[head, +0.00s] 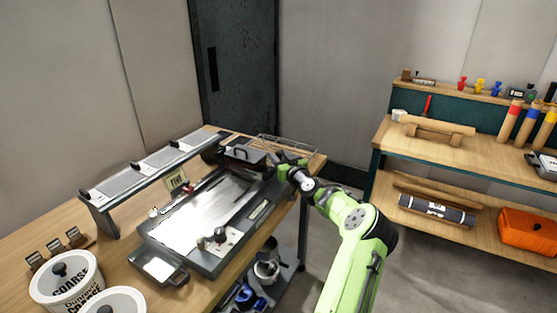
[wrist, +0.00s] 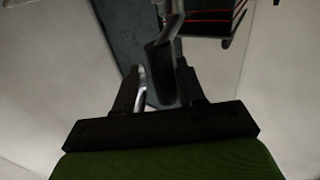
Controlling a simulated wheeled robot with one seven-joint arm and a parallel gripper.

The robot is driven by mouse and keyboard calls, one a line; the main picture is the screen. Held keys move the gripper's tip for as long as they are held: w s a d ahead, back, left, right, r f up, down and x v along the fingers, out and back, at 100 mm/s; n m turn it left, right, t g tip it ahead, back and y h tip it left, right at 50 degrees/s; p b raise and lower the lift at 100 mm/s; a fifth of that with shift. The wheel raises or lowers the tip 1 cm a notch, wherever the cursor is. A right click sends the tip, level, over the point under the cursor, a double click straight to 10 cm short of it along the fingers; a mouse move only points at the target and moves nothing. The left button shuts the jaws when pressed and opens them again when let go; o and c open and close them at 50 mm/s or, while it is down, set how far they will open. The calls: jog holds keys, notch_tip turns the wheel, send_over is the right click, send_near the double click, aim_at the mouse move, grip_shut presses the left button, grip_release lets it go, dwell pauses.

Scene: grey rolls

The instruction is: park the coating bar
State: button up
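The coating machine (head: 190,250) stands on the wooden bench with a bright, flat bed (head: 205,210). A dark carriage with a raised handle (head: 238,153) sits across its far end; I take this for the coating bar's place, but the bar itself is not clear. My gripper (head: 288,163) is at the machine's far right corner, just right of the carriage. In the wrist view, the dark fingers (wrist: 158,85) stand either side of a dark grey block (wrist: 162,75) with a metal rod above it. Whether they press on it is too dark to tell.
A raised rack of grey plates (head: 150,165) runs along the bench's back. White tubs (head: 68,285) stand at the near left. A wire rack (head: 285,146) lies at the bench's far end. A second bench with a wooden cradle (head: 437,130) stands right, across open floor.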

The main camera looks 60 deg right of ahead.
jog(key=shift+o, duration=0.4)
jog(key=shift+f, duration=0.1)
jog(key=v, duration=1.5)
jog(key=shift+s+a, duration=0.15)
jog(key=shift+s, duration=0.2)
